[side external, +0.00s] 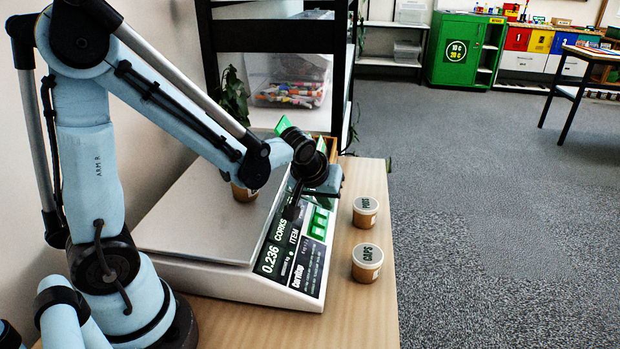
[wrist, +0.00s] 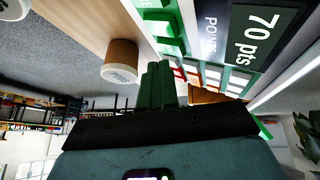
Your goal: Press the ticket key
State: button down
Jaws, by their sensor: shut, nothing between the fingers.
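A white scale (side external: 235,284) stands on the wooden bench, with a dark sloping panel of keys and a display reading 0.236, CORKS and ITEM. Green keys (side external: 318,222) show at the panel's right part. In the wrist view, green keys (wrist: 160,22) and white keys (wrist: 212,75) show beside a green display reading 70 pts (wrist: 262,35). I cannot tell which key is the ticket key; no key label is readable. My gripper (side external: 291,208) is low over the panel, fingers shut and empty. Its dark green fingers (wrist: 159,66) hide some keys; contact cannot be told.
Two lidded tubs, one marked CAPS (side external: 367,264) and one behind it (side external: 365,213), stand right of the scale. Another tub (side external: 243,193) is on the metal weighing plate (side external: 190,218), partly behind my arm. A dark shelf (side external: 270,35) stands behind.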

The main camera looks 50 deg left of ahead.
jog(key=shift+d+r, duration=0.1)
jog(key=shift+r, duration=0.15)
jog(key=shift+w+d+r, duration=0.25)
jog(key=shift+r, duration=0.5)
jog(key=shift+w+d+r, duration=0.2)
jog(key=shift+w+r, duration=0.05)
jog(key=shift+r, duration=0.45)
jog(key=shift+w+d+r, duration=0.25)
jog(key=shift+r, duration=0.5)
jog(key=s+d+r+m+h, duration=0.1)
jog(key=s+d+m, duration=0.1)
jog(key=s, duration=0.4)
jog(key=s+d+r+m+t+h, duration=0.1)
jog(key=s+r+m, duration=0.1)
jog(key=s+m, duration=0.3)
jog(key=shift+s+d, duration=0.35)
jog(key=shift+s, duration=0.65)
jog(key=c, duration=1.8)
grip_release()
